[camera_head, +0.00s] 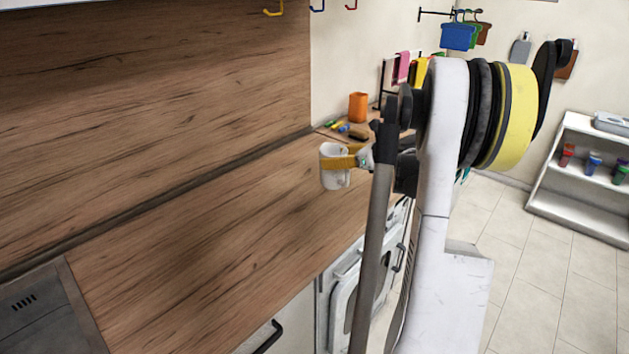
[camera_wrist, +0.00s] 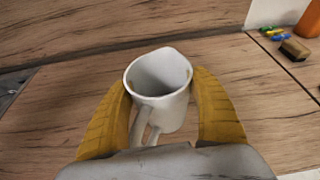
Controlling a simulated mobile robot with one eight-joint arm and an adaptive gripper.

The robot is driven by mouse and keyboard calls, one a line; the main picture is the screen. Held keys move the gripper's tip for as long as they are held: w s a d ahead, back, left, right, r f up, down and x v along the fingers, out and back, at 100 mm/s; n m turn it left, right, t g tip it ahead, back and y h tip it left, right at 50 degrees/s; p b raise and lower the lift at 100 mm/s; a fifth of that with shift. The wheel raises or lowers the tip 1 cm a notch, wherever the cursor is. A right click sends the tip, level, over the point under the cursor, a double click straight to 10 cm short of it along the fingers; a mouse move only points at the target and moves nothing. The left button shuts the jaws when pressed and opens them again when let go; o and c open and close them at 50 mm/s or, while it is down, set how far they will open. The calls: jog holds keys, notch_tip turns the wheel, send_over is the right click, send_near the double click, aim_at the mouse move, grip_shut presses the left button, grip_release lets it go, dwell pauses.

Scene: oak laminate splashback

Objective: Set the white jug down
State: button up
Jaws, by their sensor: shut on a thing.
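The white jug (camera_head: 333,176) is held by my gripper (camera_head: 343,162) over the wood countertop (camera_head: 230,235), towards its far end. In the wrist view the jug (camera_wrist: 158,88) is upright or nearly so, with its open, empty-looking mouth towards the camera and its handle towards my palm. The yellow fingers of my gripper (camera_wrist: 163,105) press on it from both sides. The jug's base is low near the countertop; I cannot tell whether it touches.
An orange cup (camera_head: 358,107) and small coloured items (camera_head: 345,129) sit at the countertop's far end. A dark appliance panel (camera_head: 40,315) lies at near left. The countertop between is clear. A wood splashback (camera_head: 150,90) rises behind. A white shelf (camera_head: 580,180) stands at far right.

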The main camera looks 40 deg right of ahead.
jog(key=shift+s+d, duration=0.3)
jog(key=shift+d, duration=0.1)
jog(key=w+a+f+b, duration=0.1)
jog(key=a+f+b, duration=0.5)
jog(key=a+f, duration=0.5)
jog(key=shift+w+a, duration=0.1)
jog(key=shift+a, duration=0.05)
jog(key=shift+f, duration=0.1)
jog(key=o, duration=1.4)
